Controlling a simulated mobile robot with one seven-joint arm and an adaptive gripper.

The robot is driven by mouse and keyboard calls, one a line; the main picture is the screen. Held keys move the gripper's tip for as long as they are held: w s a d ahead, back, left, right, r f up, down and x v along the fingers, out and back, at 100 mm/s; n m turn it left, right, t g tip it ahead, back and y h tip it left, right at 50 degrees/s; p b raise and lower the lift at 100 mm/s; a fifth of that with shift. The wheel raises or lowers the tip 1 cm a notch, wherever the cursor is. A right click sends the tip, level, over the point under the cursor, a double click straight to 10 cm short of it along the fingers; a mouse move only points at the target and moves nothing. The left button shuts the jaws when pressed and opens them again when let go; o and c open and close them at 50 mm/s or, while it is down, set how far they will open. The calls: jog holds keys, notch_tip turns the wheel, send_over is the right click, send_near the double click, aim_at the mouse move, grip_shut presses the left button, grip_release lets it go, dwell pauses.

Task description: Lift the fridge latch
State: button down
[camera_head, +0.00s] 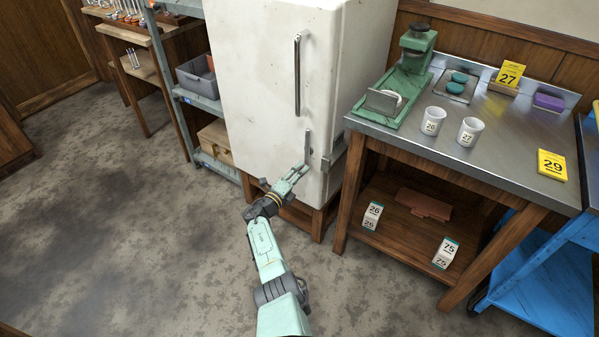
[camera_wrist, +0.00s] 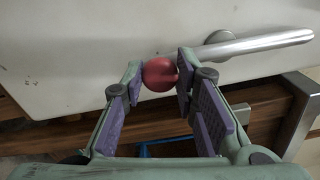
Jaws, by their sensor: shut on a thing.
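The white fridge (camera_head: 265,75) stands against the back wall with its door shut. Its latch (camera_head: 308,143) is a short silver lever low on the door's right side, upright in the head view. In the wrist view the silver lever (camera_wrist: 260,44) runs to a red round knob (camera_wrist: 160,73), with the join hidden behind one finger. My gripper (camera_head: 301,169) is at the latch's lower end. In the wrist view its purple-padded fingertips (camera_wrist: 161,76) are on either side of the knob, shut on it. The knob is hardly visible in the head view.
A long silver handle (camera_head: 297,75) is above the latch. A steel-topped bench (camera_head: 510,135) with mugs and number cards stands close on the right. A shelf rack (camera_head: 200,103) with a grey bin stands left. The floor (camera_head: 130,230) at front left is clear.

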jog(key=shift+d, duration=0.1)
dwell(0.5)
jog(key=c, duration=1.2)
grip_release()
jog(key=shift+c, duration=0.2)
jog(key=shift+s, duration=0.15)
jog(key=v, duration=1.2)
